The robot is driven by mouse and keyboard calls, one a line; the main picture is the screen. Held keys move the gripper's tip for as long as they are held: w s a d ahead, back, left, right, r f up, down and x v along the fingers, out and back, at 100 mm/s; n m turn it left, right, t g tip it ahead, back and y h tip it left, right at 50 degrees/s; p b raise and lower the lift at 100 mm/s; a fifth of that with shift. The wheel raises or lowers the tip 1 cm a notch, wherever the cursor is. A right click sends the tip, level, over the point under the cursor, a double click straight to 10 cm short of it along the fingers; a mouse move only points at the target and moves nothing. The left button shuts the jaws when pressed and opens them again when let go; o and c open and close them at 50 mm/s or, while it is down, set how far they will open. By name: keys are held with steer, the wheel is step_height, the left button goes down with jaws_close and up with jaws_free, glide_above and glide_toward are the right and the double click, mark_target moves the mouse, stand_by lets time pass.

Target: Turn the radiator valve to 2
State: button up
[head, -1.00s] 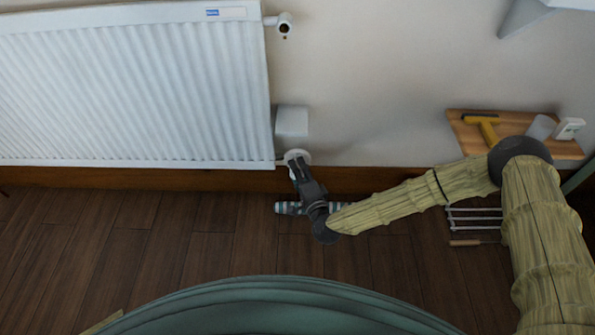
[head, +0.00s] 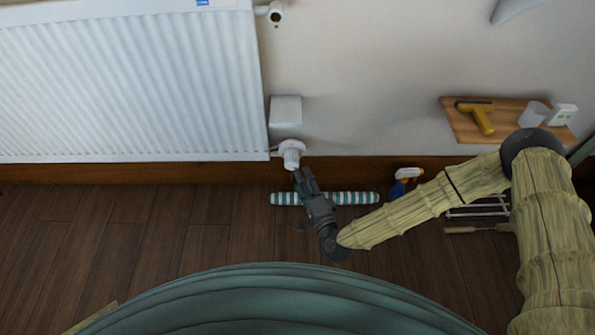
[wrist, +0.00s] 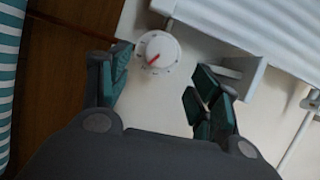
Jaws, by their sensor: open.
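The radiator valve (head: 291,152) is a white round knob at the lower right corner of the white radiator (head: 130,85). In the wrist view the valve's face (wrist: 160,48) shows a red pointer mark and small markings around it, too small to read. My gripper (head: 300,176) is just below the valve in the head view, apart from it. In the wrist view my gripper (wrist: 160,86) has its dark green fingers spread wide and nothing between them. The knob shows beyond the gap, toward the left finger.
A white box (head: 286,109) is on the wall above the valve. A striped roll (head: 345,198) lies on the floor under my gripper. A spray bottle (head: 403,184) stands by the skirting. A wooden shelf (head: 460,125) holds a yellow-handled tool (head: 483,118).

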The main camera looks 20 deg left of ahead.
steer(key=shift+v, duration=1.5)
steer(key=s+d+f+n+g+h, duration=0.4)
steer(key=s+d+f+n+g, duration=0.3)
steer(key=s+d+f, duration=0.6)
steer(key=s+d+r+n+g+h, duration=0.15)
steer(key=s+d+g+h, duration=0.25)
steer(key=s+d, duration=0.5)
steer(key=s+d+r+n+g+h, duration=0.1)
steer(key=s+d+r+g+h, duration=0.3)
steer(key=d, duration=0.9)
step_height(320, 180, up, 35)
steer(key=s+t+y+p, duration=0.1)
steer(key=p, duration=3.7)
steer(key=shift+a+r, duration=0.15)
steer(key=shift+a, duration=0.25)
